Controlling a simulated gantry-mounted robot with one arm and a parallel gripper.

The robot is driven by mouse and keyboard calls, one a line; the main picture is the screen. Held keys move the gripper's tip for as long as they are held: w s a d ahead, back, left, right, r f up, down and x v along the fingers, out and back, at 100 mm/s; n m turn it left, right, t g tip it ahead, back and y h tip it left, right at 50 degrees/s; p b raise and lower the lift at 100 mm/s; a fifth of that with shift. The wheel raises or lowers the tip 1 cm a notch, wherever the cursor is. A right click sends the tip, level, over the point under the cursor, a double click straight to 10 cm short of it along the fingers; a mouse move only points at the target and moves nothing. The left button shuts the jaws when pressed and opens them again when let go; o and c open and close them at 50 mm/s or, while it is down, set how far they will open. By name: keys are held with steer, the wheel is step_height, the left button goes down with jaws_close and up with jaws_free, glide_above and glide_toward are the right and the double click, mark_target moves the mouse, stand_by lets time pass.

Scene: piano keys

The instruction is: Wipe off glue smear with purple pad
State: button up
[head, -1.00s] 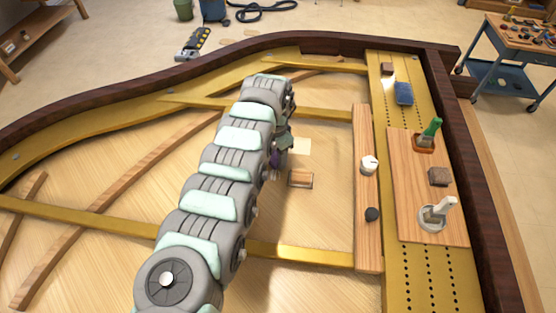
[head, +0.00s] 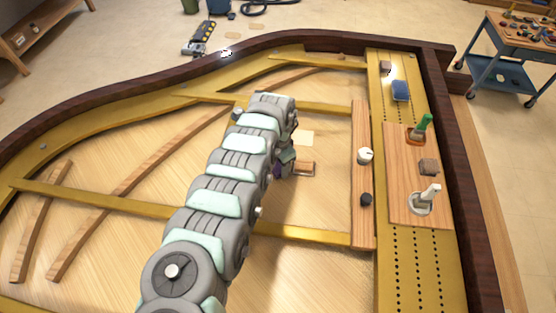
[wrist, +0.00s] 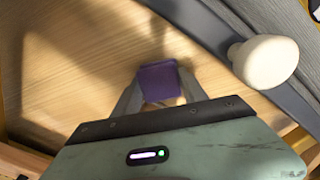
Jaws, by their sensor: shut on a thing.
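My gripper (wrist: 156,88) is shut on a purple pad (wrist: 158,80), which sits between the two grey fingers in the wrist view. Bare pale wood of the soundboard (wrist: 85,65) lies below and around it. I cannot tell whether the pad touches the wood. In the head view my gripper (head: 282,172) is largely hidden by my arm, and the pad shows only as a dark purple bit. I cannot make out a glue smear for certain. A pale square patch (head: 305,138) lies on the soundboard to the right of my gripper.
Gold frame bars (head: 305,235) cross the soundboard. A wooden rail (head: 362,185) with a white knob (head: 365,155) and a black knob (head: 366,199) stands further right. A board (head: 405,165) holds tools and a brown block.

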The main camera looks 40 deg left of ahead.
steer(key=r, duration=0.1)
steer(key=r+p, duration=0.1)
steer(key=r, duration=0.1)
steer(key=shift+w+a+r, duration=0.2)
steer(key=shift+w+a, duration=0.05)
steer(key=shift+a, duration=0.05)
steer(key=shift+s+d+r+p, duration=0.1)
steer(key=shift+r+p, duration=0.6)
steer(key=shift+p, duration=0.25)
step_height(320, 180, up, 3)
steer(key=p, duration=0.3)
